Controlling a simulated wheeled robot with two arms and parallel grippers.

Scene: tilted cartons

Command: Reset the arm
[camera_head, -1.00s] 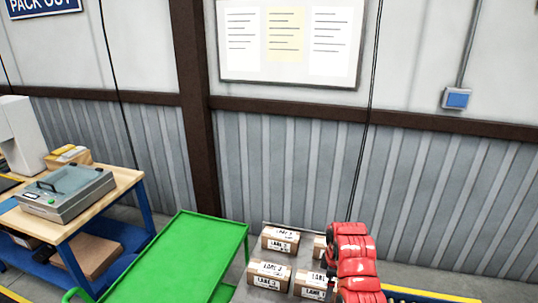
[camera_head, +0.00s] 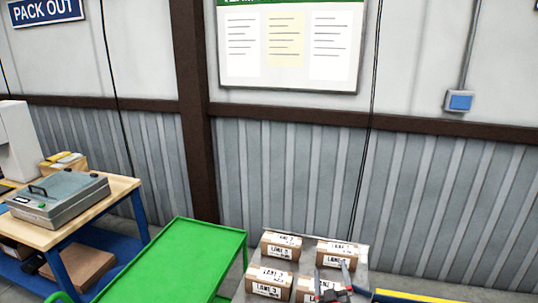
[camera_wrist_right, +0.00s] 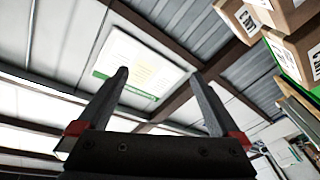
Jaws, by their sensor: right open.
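My right gripper (camera_head: 333,280) is low in the head view, in front of the cartons on the grey surface. In the right wrist view the same gripper (camera_wrist_right: 160,85) has its two dark fingers spread apart with nothing between them. Several brown cartons labelled LANE 3, such as the back left one (camera_head: 281,245) and the front left one (camera_head: 269,282), sit on a grey surface (camera_head: 361,257). The gripper partly covers the front right carton (camera_head: 306,290). Cartons also show at the top right of the wrist view (camera_wrist_right: 283,15). My left gripper is not in view.
A green cart (camera_head: 185,262) stands left of the cartons. A workbench (camera_head: 65,228) with a grey device (camera_head: 60,196) is at the far left. A wall (camera_head: 300,165) with a notice board (camera_head: 290,45) stands behind. A yellow edge (camera_head: 400,297) shows at the lower right.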

